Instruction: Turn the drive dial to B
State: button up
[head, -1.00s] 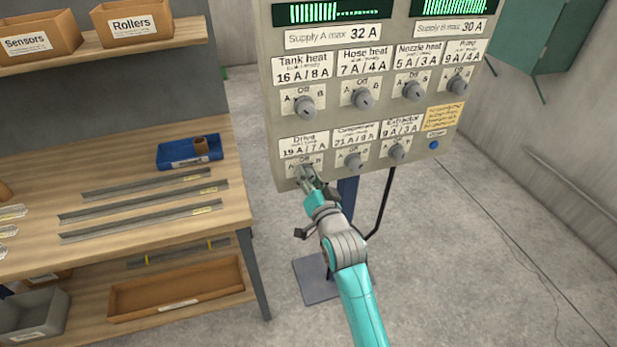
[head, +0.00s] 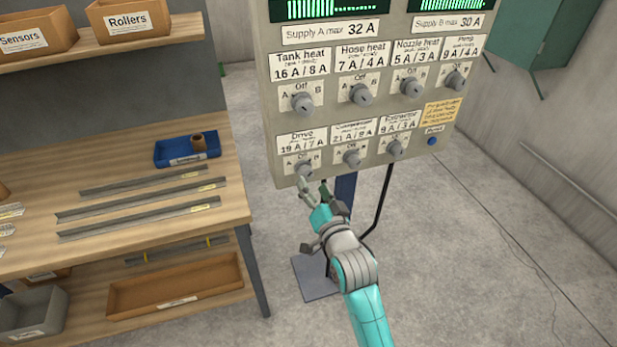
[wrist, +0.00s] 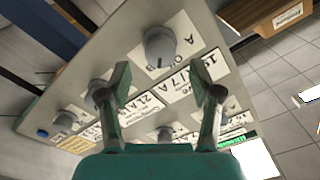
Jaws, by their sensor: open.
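The drive dial (head: 304,168) is a grey knob at the lower left of the control panel (head: 268,95), on a white plate marked A, Off and B. In the wrist view the drive dial (wrist: 159,46) lies beyond the fingertips, roughly midway between them. My gripper (head: 315,188) is open and empty, just below the dial in the head view. In the wrist view my gripper (wrist: 161,80) has its two fingers spread wide, and they appear apart from the dial.
The compressor dial (head: 352,157) and extractor dial (head: 396,149) are to the right, with several knobs above. A blue button (head: 432,141) is at lower right. A workbench (head: 150,255) with metal strips and a blue tray (head: 187,149) stands left. Open floor is at right.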

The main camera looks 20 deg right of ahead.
jog(key=s, duration=0.6)
jog(key=shift+s, duration=0.25)
jog(key=s+f+n+g, duration=0.15)
jog(key=s+f, duration=0.35)
jog(key=s, duration=0.5)
jog(key=s+f+n, duration=0.2)
jog(key=s+f, duration=0.3)
jog(key=s, duration=0.5)
jog(key=s+r+n+g, duration=0.1)
jog(key=s+n+g, duration=0.1)
jog(key=s, duration=2)
jog(key=shift+r+n, duration=0.4)
jog(key=shift+n, duration=0.35)
